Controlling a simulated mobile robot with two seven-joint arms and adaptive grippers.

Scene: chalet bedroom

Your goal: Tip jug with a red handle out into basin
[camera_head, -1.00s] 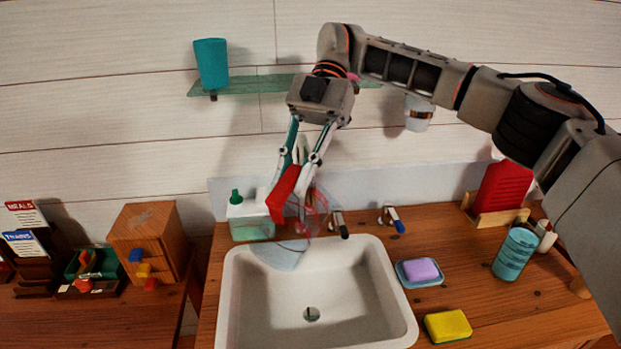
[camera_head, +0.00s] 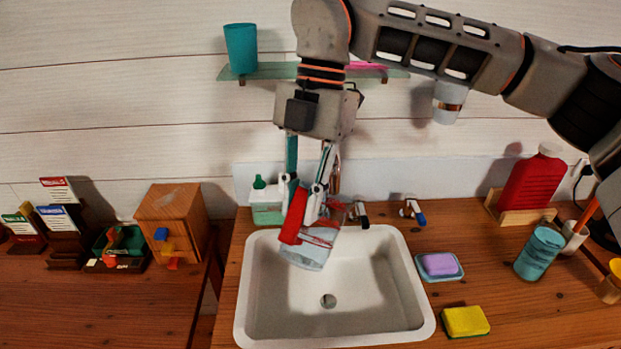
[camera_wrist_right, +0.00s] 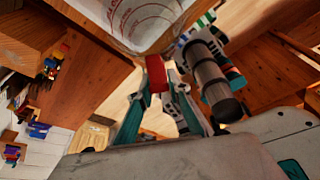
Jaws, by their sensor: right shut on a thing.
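The clear jug (camera_head: 322,240) hangs over the back part of the white basin (camera_head: 252,300), leaning somewhat. Pale bluish content seems to show low in it. Its red handle (camera_head: 293,217) is in the jaws of my right gripper (camera_head: 305,203), which points down from above. The right wrist view shows the red handle (camera_wrist_right: 156,74) between the fingers, and clear wall with red markings (camera_wrist_right: 135,18) beyond it. The basin floor with its drain is bare below the jug. My left gripper is in neither view.
A soap dispenser (camera_head: 266,206) is at the back left. A glass shelf (camera_head: 285,72) with a teal cup is above.

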